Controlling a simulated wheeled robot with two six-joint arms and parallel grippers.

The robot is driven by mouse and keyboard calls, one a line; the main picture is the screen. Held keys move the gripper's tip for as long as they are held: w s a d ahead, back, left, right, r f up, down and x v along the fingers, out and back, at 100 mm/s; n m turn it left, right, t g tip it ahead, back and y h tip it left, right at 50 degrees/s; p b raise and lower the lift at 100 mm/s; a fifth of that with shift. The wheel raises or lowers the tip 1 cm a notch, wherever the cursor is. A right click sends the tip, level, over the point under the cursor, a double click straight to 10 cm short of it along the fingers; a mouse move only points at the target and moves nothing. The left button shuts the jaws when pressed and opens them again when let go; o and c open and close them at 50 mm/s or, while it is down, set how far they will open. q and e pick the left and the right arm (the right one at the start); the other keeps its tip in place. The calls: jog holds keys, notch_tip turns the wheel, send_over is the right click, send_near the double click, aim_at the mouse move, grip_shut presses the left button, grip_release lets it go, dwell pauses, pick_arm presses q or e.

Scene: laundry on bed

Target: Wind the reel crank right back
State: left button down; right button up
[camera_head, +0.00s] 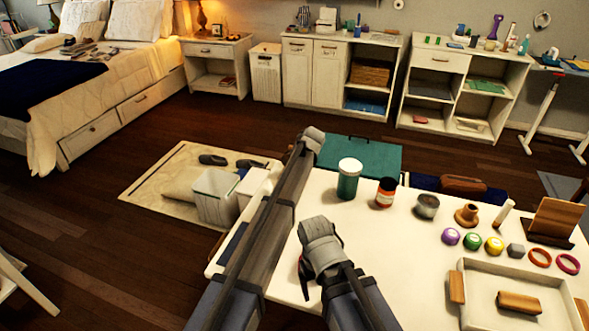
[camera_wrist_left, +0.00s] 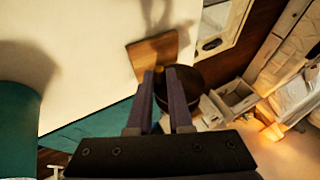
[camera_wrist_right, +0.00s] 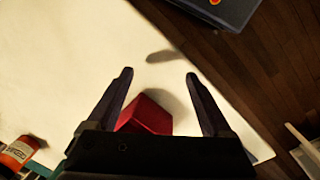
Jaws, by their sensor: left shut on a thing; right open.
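The reel appears to be the dark round body (camera_wrist_left: 184,88) beside a wooden board (camera_wrist_left: 153,55) in the left wrist view. My left gripper (camera_wrist_left: 165,72) is nearly closed there on a small yellowish knob, probably the crank's handle; its fingers hide most of it. The crank arm and its angle cannot be made out. In the head view my left forearm crosses the table's left side and hides the reel. My right gripper (camera_wrist_right: 158,78) is open over the table, with a red block (camera_wrist_right: 145,116) between and below its fingers.
On the white table (camera_head: 395,270) stand a teal jar (camera_head: 348,182) and an orange-labelled jar (camera_head: 385,192). A tin, small coloured pieces, rings and a tray (camera_head: 470,300) fill the right side. A teal box (camera_head: 375,157) lies beyond the table. White bins (camera_head: 213,198) stand at left.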

pick_arm(q)
jog(key=shift+s+d+f+y+b, duration=0.1)
jog(key=shift+f+y+b, duration=0.2)
jog(key=shift+f, duration=0.05)
pick_arm(e)
jog(key=shift+f, duration=0.65)
pick_arm(q)
jog(key=shift+r+t+y, duration=0.15)
jog(key=shift+t+y, duration=0.15)
pick_arm(e)
jog(key=shift+f, duration=0.15)
pick_arm(q)
jog(key=c, duration=0.8)
grip_release()
jog(key=shift+c, duration=0.2)
jog(key=shift+r, duration=0.1)
